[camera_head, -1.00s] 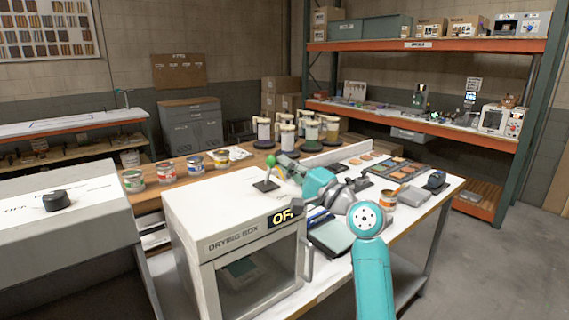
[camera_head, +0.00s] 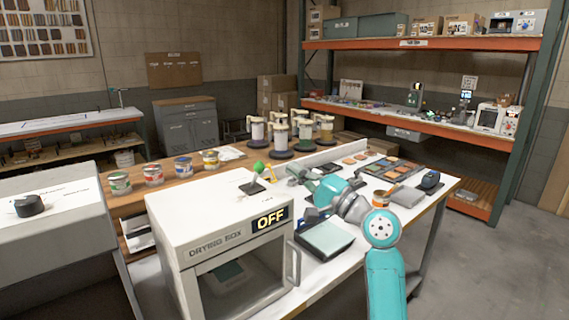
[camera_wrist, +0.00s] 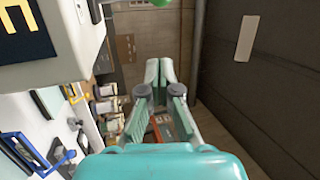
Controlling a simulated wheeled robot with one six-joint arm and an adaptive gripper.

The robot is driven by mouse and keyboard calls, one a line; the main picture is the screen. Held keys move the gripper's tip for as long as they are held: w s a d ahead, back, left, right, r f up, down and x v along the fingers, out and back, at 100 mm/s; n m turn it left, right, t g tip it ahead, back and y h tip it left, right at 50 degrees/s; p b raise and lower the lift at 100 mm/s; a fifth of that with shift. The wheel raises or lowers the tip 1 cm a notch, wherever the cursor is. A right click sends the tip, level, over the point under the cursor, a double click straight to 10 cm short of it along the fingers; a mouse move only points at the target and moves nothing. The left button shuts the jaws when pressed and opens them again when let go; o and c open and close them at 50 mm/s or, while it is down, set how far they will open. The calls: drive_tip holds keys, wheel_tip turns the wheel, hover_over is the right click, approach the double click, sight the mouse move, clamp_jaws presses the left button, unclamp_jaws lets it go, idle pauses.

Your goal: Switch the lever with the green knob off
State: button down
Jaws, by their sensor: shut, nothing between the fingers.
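The green knob (camera_head: 259,167) tops a short lever on a dark base plate (camera_head: 251,188) on the white drying box (camera_head: 170,210). The lever leans slightly right in the head view. The display (camera_head: 269,220) on the box front reads OFF. My gripper (camera_head: 297,173) is to the right of the knob, beyond the box's right edge, and apart from the lever. In the wrist view its fingertips (camera_wrist: 158,68) are together with nothing between them. Part of the green knob (camera_wrist: 160,2) shows at the top edge of that view, and the box (camera_wrist: 78,35) at upper left.
Several paint cans (camera_head: 153,175) and dispensers (camera_head: 279,135) stand behind.

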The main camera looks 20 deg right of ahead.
drive_tip(key=shift+v, duration=2)
